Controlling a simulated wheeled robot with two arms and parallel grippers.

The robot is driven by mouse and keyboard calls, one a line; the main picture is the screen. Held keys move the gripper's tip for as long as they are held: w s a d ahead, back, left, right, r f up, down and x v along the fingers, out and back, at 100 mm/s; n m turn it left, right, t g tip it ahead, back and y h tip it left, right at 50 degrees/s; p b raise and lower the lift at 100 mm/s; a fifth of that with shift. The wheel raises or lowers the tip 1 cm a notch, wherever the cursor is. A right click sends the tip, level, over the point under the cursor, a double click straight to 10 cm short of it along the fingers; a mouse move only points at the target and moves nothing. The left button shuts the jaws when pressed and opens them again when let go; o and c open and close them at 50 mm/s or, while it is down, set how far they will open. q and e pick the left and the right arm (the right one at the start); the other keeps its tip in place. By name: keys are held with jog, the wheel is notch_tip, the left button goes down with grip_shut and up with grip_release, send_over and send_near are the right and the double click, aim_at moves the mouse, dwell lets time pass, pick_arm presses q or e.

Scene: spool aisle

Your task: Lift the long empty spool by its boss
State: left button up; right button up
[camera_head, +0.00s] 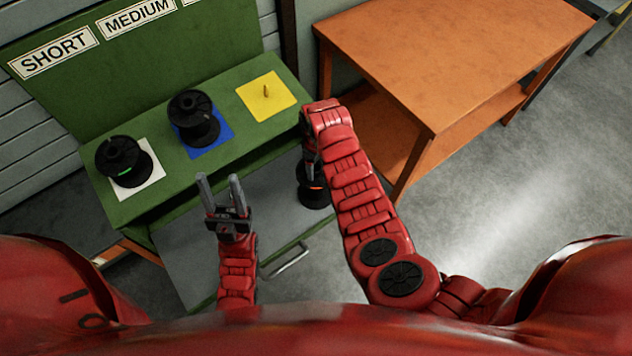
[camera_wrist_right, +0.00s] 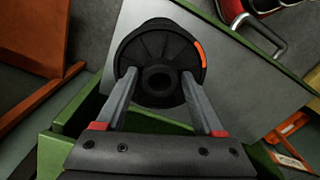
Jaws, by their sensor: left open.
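A black spool with an orange-red mark (camera_head: 314,196) stands at the right of the grey drawer surface, partly hidden by my right arm. In the right wrist view I look down on its round flange (camera_wrist_right: 150,40) and central boss (camera_wrist_right: 159,80). My right gripper (camera_wrist_right: 159,76) is open, with its fingers on either side of the boss and small gaps between. In the head view my right gripper (camera_head: 311,160) is mostly hidden by its own arm. My left gripper (camera_head: 220,182) is open and empty over the grey surface.
The green shelf (camera_head: 215,105) holds a black spool on a white square (camera_head: 153,172), another on a blue square (camera_head: 222,132), and a yellow square (camera_head: 281,101) with a peg. Signs read SHORT and MEDIUM. The grey drawer (camera_head: 190,255) has a handle. An orange table (camera_head: 450,60) stands right.

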grip_shut()
jog(key=shift+r, duration=0.1)
dwell(0.5)
